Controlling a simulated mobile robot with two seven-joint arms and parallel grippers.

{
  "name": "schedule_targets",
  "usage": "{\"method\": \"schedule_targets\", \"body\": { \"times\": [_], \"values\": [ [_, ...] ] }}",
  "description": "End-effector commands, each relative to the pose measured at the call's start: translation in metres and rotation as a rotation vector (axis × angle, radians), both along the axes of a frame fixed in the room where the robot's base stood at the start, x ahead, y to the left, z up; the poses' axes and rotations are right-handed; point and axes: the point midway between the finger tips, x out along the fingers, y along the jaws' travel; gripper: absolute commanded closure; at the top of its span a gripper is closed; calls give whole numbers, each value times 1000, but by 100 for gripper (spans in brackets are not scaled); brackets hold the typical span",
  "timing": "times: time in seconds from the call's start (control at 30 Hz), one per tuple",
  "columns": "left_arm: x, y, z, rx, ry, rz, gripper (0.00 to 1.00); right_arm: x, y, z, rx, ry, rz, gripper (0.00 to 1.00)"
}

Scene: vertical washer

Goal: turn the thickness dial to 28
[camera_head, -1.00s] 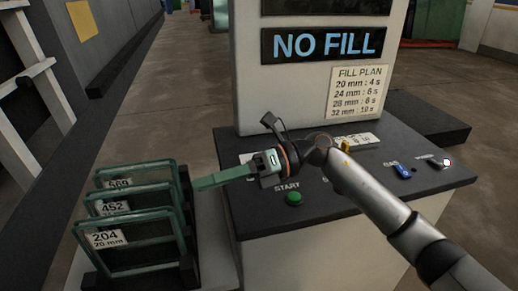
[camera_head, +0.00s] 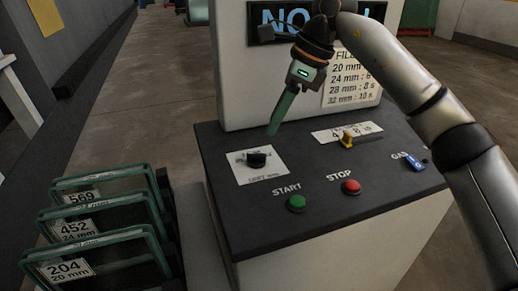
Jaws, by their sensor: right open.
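The thickness dial is most likely the black knob (camera_head: 257,160) on a white plate (camera_head: 270,176) at the left of the dark control panel. The plate's numbers are too small to read, so I cannot tell its setting. My right gripper (camera_head: 272,132) points down with its green fingers just above and behind the knob, apart from it. It is open and empty; the fingers overlap from this angle. My left gripper is not in view.
The panel (camera_head: 235,215) also carries a green START button (camera_head: 296,203), a red STOP button (camera_head: 351,187), a yellow lever (camera_head: 347,138) and a blue GAS switch (camera_head: 416,163). A rack of labelled glass frames (camera_head: 75,268) stands at the left. My right arm partly covers the fill plan sign (camera_head: 350,92).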

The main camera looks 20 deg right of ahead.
Motion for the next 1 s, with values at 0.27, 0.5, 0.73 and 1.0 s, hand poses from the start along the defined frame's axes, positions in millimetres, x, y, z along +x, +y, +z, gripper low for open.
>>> {"method": "schedule_targets", "body": {
  "times": [0.27, 0.5, 0.73, 1.0],
  "values": [
    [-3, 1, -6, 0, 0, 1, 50, 9, 21, -54, 1, 3, 3, 55],
    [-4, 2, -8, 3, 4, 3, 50, 14, 29, -77, 3, 1, 2, 55],
    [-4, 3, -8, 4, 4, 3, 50, 15, 30, -79, 3, -1, 1, 55],
    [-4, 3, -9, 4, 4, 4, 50, 15, 30, -79, 3, 0, 2, 73]
  ]
}}
